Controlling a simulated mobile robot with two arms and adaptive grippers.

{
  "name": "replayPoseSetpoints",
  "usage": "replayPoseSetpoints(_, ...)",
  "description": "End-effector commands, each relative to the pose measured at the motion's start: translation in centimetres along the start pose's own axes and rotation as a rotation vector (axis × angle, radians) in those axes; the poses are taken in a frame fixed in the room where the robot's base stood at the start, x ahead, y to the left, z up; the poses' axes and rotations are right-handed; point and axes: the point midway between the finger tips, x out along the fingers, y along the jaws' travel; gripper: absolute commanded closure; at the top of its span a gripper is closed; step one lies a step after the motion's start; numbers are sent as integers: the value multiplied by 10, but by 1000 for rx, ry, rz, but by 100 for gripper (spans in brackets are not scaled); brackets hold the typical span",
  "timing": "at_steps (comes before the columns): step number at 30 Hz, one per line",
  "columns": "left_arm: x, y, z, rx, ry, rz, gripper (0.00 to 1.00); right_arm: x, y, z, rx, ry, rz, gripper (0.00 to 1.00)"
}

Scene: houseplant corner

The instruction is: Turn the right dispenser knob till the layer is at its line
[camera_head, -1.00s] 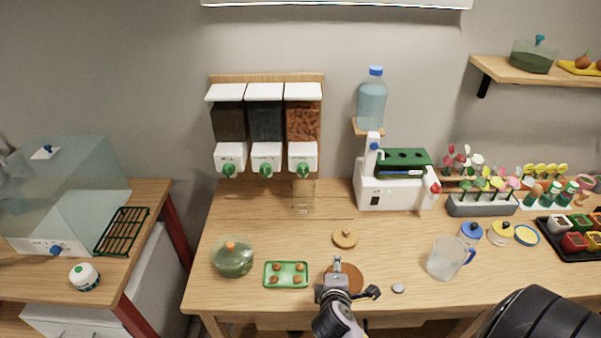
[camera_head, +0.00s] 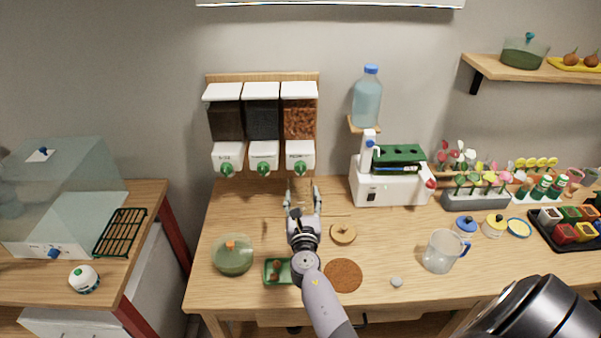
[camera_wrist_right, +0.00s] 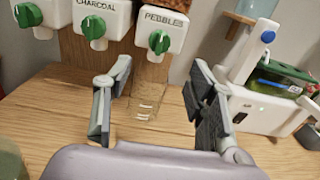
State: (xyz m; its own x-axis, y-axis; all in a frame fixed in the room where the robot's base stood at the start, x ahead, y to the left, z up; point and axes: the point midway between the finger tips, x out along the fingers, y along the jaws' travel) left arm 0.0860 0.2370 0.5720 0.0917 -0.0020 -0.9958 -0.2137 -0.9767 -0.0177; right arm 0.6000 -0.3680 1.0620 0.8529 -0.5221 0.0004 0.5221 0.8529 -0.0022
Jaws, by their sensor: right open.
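The right dispenser (camera_head: 299,118) holds brown-orange pebbles on the wall board. My left gripper is out of view.
Two more dispensers with green knobs hang to the left (camera_head: 227,169). A white machine (camera_head: 390,183) with a water bottle above stands right. A lidded glass bowl (camera_head: 232,258), a green tray (camera_head: 276,281), a brown disc (camera_head: 343,275) and a pitcher (camera_head: 440,252) stand on the table.

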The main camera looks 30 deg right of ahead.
Motion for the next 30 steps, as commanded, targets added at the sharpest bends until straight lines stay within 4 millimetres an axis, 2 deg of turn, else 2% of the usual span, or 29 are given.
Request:
replayPoseSetpoints(1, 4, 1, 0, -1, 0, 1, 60, 13, 0, -1, 2, -2, 0, 49)
replayPoseSetpoints(9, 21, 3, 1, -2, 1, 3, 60, 72, 0, -3, 2, -2, -1, 49)
replayPoseSetpoints(15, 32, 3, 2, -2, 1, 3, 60, 103, 0, -2, 3, -1, -1, 49)
replayPoseSetpoints(21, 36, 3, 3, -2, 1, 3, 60, 116, 0, -1, 2, 0, -1, 49)
replayPoseSetpoints(30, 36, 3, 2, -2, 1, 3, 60, 117, 0, 0, 2, 0, -1, 49)
